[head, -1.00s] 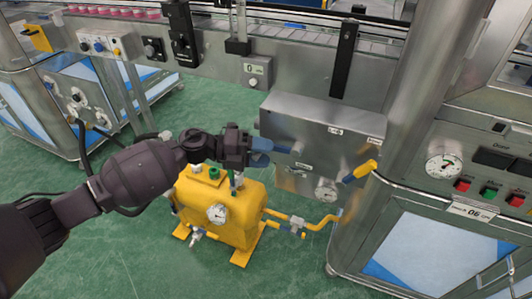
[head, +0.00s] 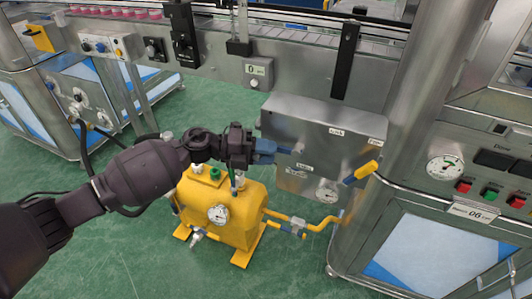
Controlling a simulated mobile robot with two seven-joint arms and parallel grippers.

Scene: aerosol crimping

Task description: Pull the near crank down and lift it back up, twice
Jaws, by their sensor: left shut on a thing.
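The near crank (head: 284,149) is a blue-handled lever on the front of a steel box (head: 330,133). It points left, roughly level. My left gripper (head: 257,149) is shut on the blue handle at its left end; the fingers partly hide the handle. My right gripper is not in view.
A yellow tank (head: 222,210) with a gauge and valves stands on the green floor just below my left arm. A steel cabinet with a gauge (head: 445,168) and coloured buttons stands at the right. A conveyor runs along the back.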

